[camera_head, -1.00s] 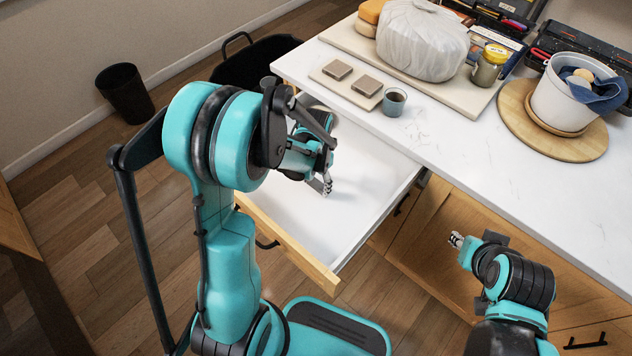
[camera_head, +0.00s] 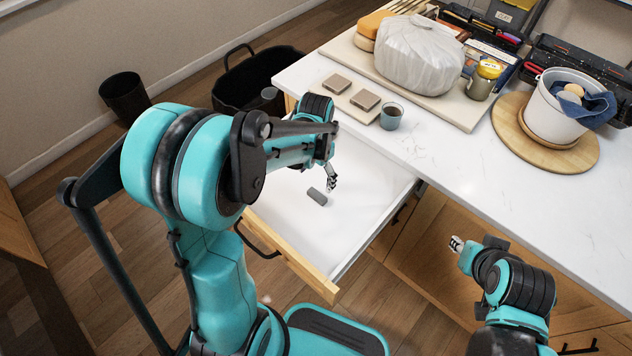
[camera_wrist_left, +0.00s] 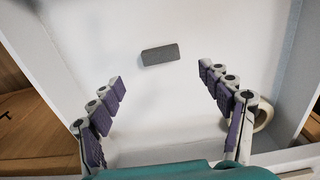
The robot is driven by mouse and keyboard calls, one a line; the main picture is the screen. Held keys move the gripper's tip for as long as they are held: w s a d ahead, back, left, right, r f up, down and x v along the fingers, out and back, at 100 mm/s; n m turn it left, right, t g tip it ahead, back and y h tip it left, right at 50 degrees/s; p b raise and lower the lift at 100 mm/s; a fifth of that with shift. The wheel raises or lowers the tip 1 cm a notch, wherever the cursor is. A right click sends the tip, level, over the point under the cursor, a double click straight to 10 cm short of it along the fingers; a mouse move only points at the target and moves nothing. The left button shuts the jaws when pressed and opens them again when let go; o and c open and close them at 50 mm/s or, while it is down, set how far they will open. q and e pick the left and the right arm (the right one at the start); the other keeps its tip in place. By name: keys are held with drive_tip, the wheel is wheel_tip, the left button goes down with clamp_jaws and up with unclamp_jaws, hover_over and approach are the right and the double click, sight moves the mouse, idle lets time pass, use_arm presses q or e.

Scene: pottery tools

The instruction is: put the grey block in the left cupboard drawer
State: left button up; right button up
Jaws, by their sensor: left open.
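The grey block (camera_head: 317,196) lies on the white floor of the open left drawer (camera_head: 336,285). In the left wrist view the block (camera_wrist_left: 160,54) lies beyond my open fingers, apart from both. My left gripper (camera_head: 332,182) is over the drawer, just beyond the block in the head view; its spread fingers (camera_wrist_left: 162,92) hold nothing. My right gripper (camera_head: 456,244) is beside the cupboard front below the counter edge; whether its fingers are open is too small to tell.
The white countertop (camera_head: 470,170) overhangs the drawer's back. A ring-shaped thing (camera_wrist_left: 263,116) lies in the drawer.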

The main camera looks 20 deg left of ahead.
use_arm(q)
drive_tip(key=s+d+r+n+t, duration=0.3)
drive_tip(key=s+r+t, duration=0.4)
drive_tip(key=s+r, duration=0.4)
drive_tip(key=shift+s+r+n, duration=0.4)
drive_tip(key=shift+r, duration=0.4)
